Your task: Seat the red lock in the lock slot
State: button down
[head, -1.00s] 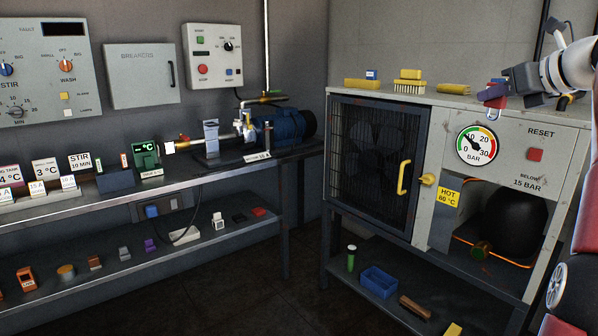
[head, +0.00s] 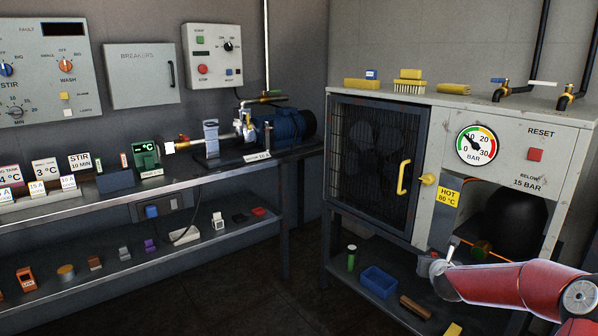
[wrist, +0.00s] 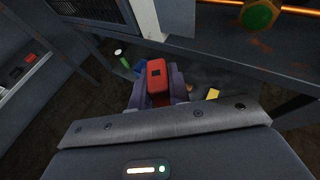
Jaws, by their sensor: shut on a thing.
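A red block with a dark square on its face, which looks like the red lock (wrist: 157,75), is held between the purple fingers of my gripper (wrist: 158,90) in the wrist view. The gripper is shut on it, with floor and the cabinet's lower shelf beyond. In the head view my arm reaches in at the lower right, in front of the cabinet; the fingers and the lock cannot be made out there. I cannot pick out the lock slot in either view.
The cabinet (head: 480,105) with a mesh door (head: 370,160) and a pressure gauge (head: 477,145) stands close on the right. Its lower shelf holds a blue bin (head: 379,282). Pipes with taps (head: 500,92) rise behind its top. A workbench (head: 215,165) runs along the left. Floor between is clear.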

jog(key=s+a+f+n+y, duration=0.1)
jog(key=s+a+f, duration=0.4)
jog(key=a+f, duration=0.6)
jog(key=s+a+f+n+y, duration=0.2)
jog(key=s+a, duration=0.7)
jog(key=a, duration=0.3)
jog(key=shift+a+f+t+y, duration=0.25)
jog(key=shift+a+t+y, duration=0.05)
jog(key=shift+a+t, duration=0.1)
jog(key=shift+w+a, duration=0.1)
